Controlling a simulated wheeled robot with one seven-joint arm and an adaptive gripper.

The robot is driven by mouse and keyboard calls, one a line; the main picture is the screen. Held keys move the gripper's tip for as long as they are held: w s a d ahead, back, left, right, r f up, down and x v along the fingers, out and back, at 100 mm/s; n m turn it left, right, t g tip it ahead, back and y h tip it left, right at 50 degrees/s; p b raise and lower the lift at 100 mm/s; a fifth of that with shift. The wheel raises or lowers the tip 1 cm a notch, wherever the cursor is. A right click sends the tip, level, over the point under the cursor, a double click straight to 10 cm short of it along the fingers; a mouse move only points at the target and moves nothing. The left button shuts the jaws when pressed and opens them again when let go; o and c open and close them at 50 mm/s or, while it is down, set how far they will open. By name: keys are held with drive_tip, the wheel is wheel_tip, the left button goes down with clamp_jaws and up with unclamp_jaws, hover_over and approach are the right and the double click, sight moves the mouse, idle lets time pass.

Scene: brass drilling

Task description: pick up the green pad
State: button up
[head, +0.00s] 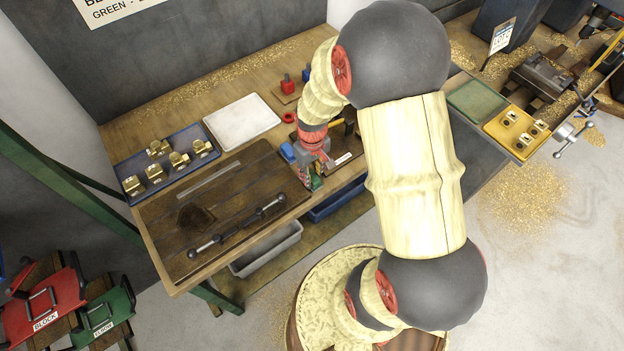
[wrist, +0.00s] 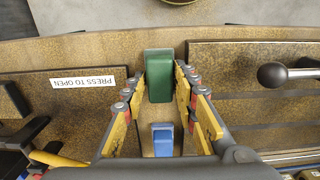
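The green pad (wrist: 159,77) is a small dark green block. In the wrist view it stands between the two fingertips of my gripper (wrist: 160,82), one finger close along each side. Whether both fingers press on it I cannot tell. In the head view my gripper (head: 312,172) is low at the front edge of the workbench, and a bit of the green pad (head: 317,183) shows beside the fingers. The rest of the pad is hidden there by my gripper.
A blue block (wrist: 162,139) lies behind the green pad, also seen left of my gripper (head: 287,152). A dark wooden board (head: 225,200) carries a metal bar with round handles (head: 237,230). A panel labelled PRESS TO OPEN (wrist: 82,82) lies on the other side. A white tray (head: 240,122) stands behind.

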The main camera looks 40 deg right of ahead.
drive_tip(key=shift+c, duration=0.6)
clamp_jaws()
drive_tip(key=shift+r, duration=0.15)
drive_tip(key=shift+r, duration=0.6)
drive_tip(key=s+a+r+p, duration=0.1)
drive_tip(key=s+r+p, duration=0.2)
drive_tip(key=s+r, duration=0.8)
drive_tip(key=s, duration=0.3)
drive_tip(key=shift+a+r+p, duration=0.3)
drive_tip(key=shift+a+p, duration=0.05)
drive_tip(key=shift+p, duration=0.05)
drive_tip(key=shift+c, duration=0.8)
unclamp_jaws()
drive_tip(key=shift+c, duration=1.2)
